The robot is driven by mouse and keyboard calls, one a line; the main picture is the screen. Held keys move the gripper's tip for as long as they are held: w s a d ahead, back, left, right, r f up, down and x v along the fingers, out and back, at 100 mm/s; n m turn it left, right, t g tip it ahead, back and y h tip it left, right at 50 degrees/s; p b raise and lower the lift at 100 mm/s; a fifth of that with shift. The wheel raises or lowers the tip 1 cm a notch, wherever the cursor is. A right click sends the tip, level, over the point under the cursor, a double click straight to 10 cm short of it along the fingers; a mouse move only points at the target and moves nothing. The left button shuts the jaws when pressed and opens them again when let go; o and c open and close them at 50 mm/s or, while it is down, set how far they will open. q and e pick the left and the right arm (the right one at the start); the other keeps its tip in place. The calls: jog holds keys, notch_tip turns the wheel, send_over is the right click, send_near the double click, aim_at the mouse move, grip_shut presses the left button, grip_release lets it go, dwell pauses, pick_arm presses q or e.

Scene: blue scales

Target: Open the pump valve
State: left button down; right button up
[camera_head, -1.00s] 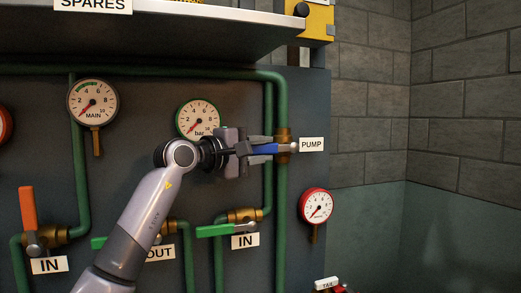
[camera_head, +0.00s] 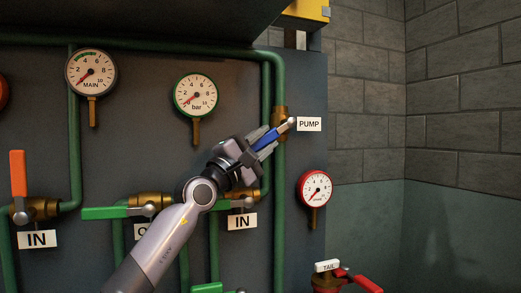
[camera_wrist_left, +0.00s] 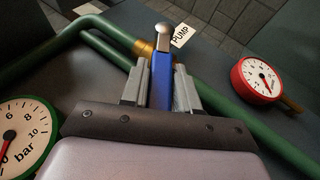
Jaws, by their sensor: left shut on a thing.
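The pump valve has a blue lever (camera_head: 265,140) that ends at a silver pivot on a brass body (camera_head: 280,122) in the green vertical pipe, beside the PUMP label (camera_head: 309,124). The lever slants down to the left from its pivot. My left gripper (camera_head: 265,143) is shut on the blue lever, with a finger on each side. In the left wrist view the lever (camera_wrist_left: 161,82) stands between the two grey fingers (camera_wrist_left: 160,90), and its lower end is hidden by the gripper. My right gripper is not in view.
The bar gauge (camera_head: 196,95) hangs above my left arm. A green lever (camera_head: 105,213) and an orange lever (camera_head: 18,174) sit at lower left. A red-rimmed gauge (camera_head: 315,188) and a red TAIL valve (camera_head: 358,282) are at lower right. A shelf overhangs the top.

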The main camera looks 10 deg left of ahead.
pick_arm(q)
jog(key=shift+w+d+f+n+t+b, duration=0.1)
jog(key=shift+f+n+t+b, duration=0.2)
jog(key=shift+t+b, duration=0.15)
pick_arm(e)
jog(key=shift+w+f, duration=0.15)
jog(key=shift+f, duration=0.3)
pick_arm(q)
jog(key=c, duration=0.9)
grip_release()
